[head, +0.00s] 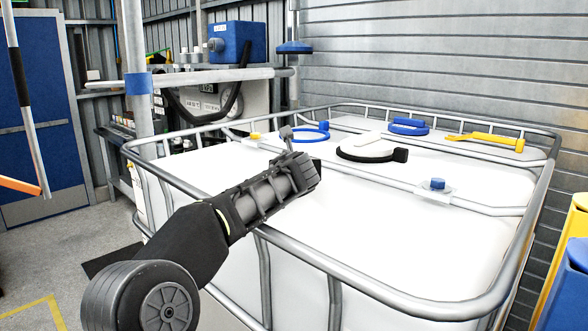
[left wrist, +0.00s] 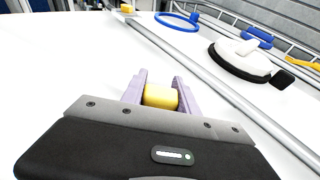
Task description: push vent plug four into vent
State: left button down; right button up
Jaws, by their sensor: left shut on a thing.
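My left gripper (left wrist: 161,92) is shut on a yellow block-like plug (left wrist: 160,97), which sits between its two lilac fingers above the white tank top. In the head view my left arm reaches in from the lower left over the tank (head: 370,235), and its hand hides the fingers and the plug. No number shows on the plug. The white round lid (head: 368,147) with a black ring is beyond the hand; it also shows in the left wrist view (left wrist: 240,57). I cannot make out which opening is the vent. My right gripper is not in view.
A tubular metal rail (head: 400,308) surrounds the tank top, and a bar crosses it. A blue cap (head: 437,184) and a small yellow piece (head: 254,136) sit along that bar. A blue ring (head: 308,134), blue piece (head: 408,126) and yellow wrench-like tool (head: 487,139) lie farther back.

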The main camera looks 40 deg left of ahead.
pick_arm(q)
jog(key=c, duration=0.9)
grip_release()
jog(key=shift+o, duration=0.8)
jog(key=o, duration=0.4)
jog(key=shift+c, duration=0.2)
jog(key=shift+b+v, duration=0.3)
jog(key=shift+v, duration=3.2)
